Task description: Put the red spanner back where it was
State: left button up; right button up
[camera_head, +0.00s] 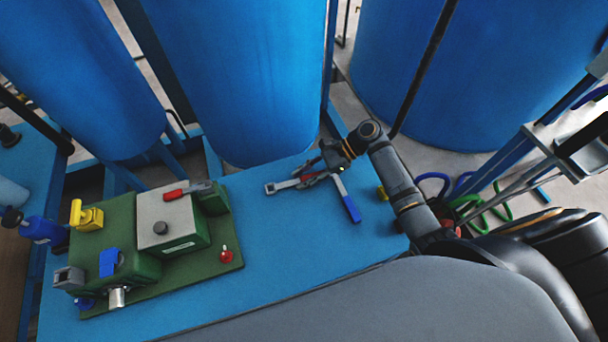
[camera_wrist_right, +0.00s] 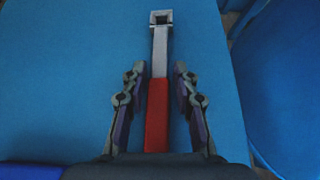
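The red spanner (camera_head: 287,184) lies on the blue table top, its grey square head pointing left. In the right wrist view the red spanner (camera_wrist_right: 157,110) runs straight up the picture, with its red handle between my fingers. My right gripper (camera_head: 326,165) is over the handle end and hides part of it in the head view. In the wrist view my right gripper (camera_wrist_right: 157,85) is open, one finger on each side of the handle with a gap on both sides. My left gripper is not in view.
A blue-handled tool (camera_head: 347,200) lies close beside the right gripper. A green device (camera_head: 190,240) with a grey box, a red-and-grey lever and yellow and blue valves stands on the left of the table. Large blue tanks (camera_head: 240,80) rise behind. The table between is clear.

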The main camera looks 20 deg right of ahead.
jog(key=shift+o, duration=0.9)
jog(key=shift+r, duration=0.2)
jog(key=v, duration=1.2)
jog(key=shift+r, duration=0.4)
